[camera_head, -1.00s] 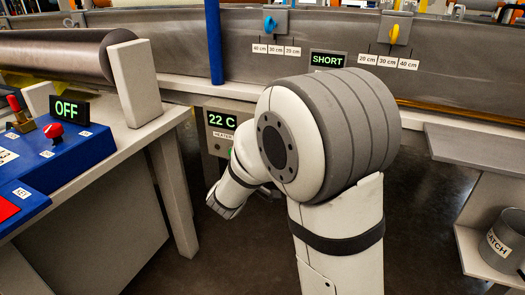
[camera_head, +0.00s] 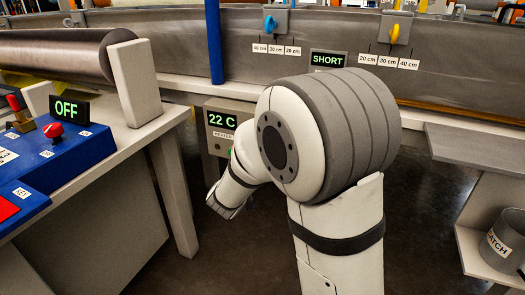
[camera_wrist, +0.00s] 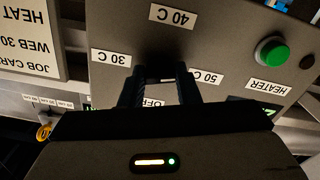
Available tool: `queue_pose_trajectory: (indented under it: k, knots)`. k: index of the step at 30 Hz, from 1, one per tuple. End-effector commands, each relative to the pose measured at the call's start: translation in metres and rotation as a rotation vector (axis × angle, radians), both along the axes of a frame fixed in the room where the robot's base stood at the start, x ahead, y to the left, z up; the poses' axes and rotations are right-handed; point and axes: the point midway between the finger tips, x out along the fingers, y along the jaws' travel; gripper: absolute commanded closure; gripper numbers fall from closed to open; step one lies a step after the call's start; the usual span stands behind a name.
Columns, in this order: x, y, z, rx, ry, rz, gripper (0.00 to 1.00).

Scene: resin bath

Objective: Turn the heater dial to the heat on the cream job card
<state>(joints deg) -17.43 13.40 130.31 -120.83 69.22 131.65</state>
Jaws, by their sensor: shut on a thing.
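The heater box (camera_wrist: 225,40) fills the wrist view, which looks upside down. Its labels 30 C (camera_wrist: 111,57), 40 C (camera_wrist: 173,17), 50 C (camera_wrist: 207,77) and a partly covered OFF (camera_wrist: 153,102) ring the dial. My gripper (camera_wrist: 165,78) is shut on the heater dial, at the middle of these labels; the dial is mostly hidden in shadow between the fingers, and its pointer cannot be read. The cream job card (camera_wrist: 28,40) is at the upper left; its heat value is cut off. In the head view, the heater display (camera_head: 221,121) reads 22 C and my arm hides the gripper.
A green button (camera_wrist: 272,53) sits on the heater box beside the HEATER label. In the head view, a blue console (camera_head: 55,165) with an OFF display stands left, a shelf with a catch bucket (camera_head: 502,247) right. A long grey bath (camera_head: 170,50) runs behind.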

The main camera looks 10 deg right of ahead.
Motion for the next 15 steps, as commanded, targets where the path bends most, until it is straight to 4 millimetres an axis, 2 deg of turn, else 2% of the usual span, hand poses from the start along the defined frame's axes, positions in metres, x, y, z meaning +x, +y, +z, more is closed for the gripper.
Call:
queue_pose_trajectory:
  k: [15]
  knots:
    - [0.0024, 0.0026, 0.0048, 0.234, -0.179, 0.008, 0.94]
